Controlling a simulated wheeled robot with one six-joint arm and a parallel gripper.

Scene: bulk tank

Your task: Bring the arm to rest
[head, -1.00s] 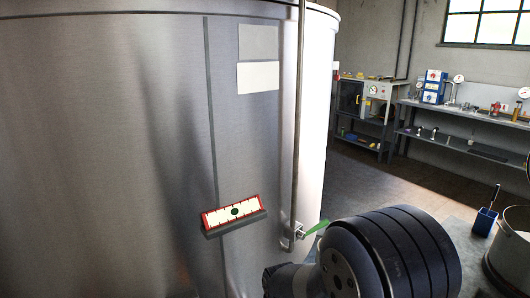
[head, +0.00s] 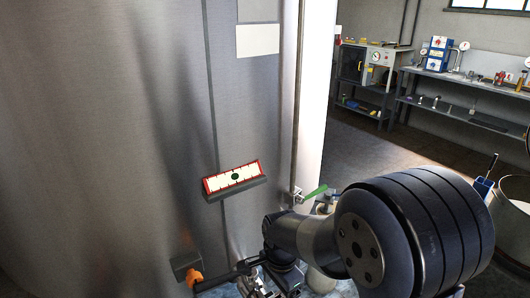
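My arm's large black joint (head: 415,235) fills the lower right of the head view, in front of the tank. A dark grey link runs from it to the left and down. At the bottom edge, part of what looks like my gripper (head: 258,284) shows, cut off by the frame. Its fingers are not clear, so I cannot tell whether it is open or shut or holds anything. The steel tank (head: 110,130) fills the left half. A dark fitting with an orange part (head: 194,276) sits low on the tank, left of my gripper, with a black bar extending right from it.
A red-framed gauge (head: 234,179) and a blank white plate (head: 258,40) are on the tank. A green lever (head: 315,192) sits by the vertical pipe. Benches with instruments (head: 460,112) stand at the back right. A pale round vessel (head: 516,210) is at the right edge. Floor between is open.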

